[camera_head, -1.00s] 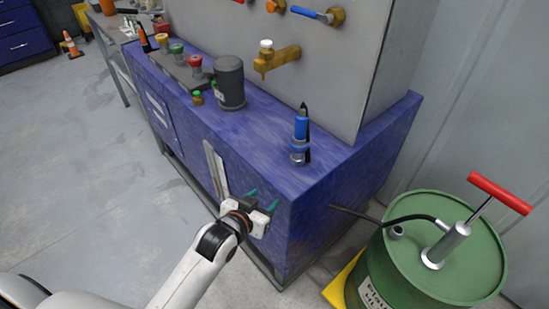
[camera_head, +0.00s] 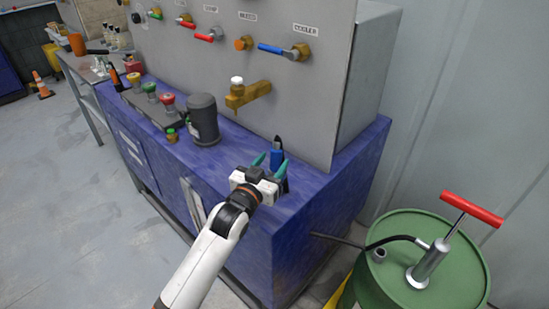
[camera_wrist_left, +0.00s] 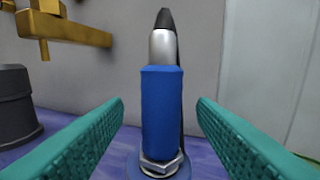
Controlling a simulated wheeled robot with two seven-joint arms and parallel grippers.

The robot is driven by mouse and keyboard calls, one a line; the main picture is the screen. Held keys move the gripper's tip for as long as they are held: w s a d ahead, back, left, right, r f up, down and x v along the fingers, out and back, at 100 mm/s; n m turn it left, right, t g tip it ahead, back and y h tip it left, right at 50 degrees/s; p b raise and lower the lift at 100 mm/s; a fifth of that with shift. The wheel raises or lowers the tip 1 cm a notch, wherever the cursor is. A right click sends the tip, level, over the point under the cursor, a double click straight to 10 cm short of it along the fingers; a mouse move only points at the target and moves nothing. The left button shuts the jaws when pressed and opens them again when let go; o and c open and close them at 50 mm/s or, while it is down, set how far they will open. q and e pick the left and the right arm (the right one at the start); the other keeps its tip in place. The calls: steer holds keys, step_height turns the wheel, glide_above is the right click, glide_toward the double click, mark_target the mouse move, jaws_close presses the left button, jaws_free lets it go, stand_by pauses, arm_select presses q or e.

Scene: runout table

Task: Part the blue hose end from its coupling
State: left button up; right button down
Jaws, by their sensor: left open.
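The blue hose end (camera_head: 277,158) stands upright on the blue table near its front right corner, partly hidden behind my left gripper in the head view. In the left wrist view the blue hose end (camera_wrist_left: 162,112) has a silver neck and a black tip. Its lower end sits at a silver hex coupling (camera_wrist_left: 160,168) on the tabletop. My left gripper (camera_head: 270,162) is open. Its teal fingers (camera_wrist_left: 160,128) stand on either side of the blue sleeve with a gap on each side, not touching it. My right gripper is out of view.
A grey panel (camera_head: 300,110) with a brass tap (camera_head: 247,93) and several valves rises behind. A dark grey cylinder (camera_head: 203,118) and several coloured knobs stand left on the blue table (camera_head: 300,225). A green drum (camera_head: 440,270) with a red-handled pump stands at right.

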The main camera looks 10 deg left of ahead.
mark_target(275, 141)
arm_select(q)
steer(key=shift+x, duration=1.15)
jaws_close()
steer(key=shift+r, duration=0.1)
steer(key=shift+r+p, duration=3.05)
steer(key=shift+p, duration=0.2)
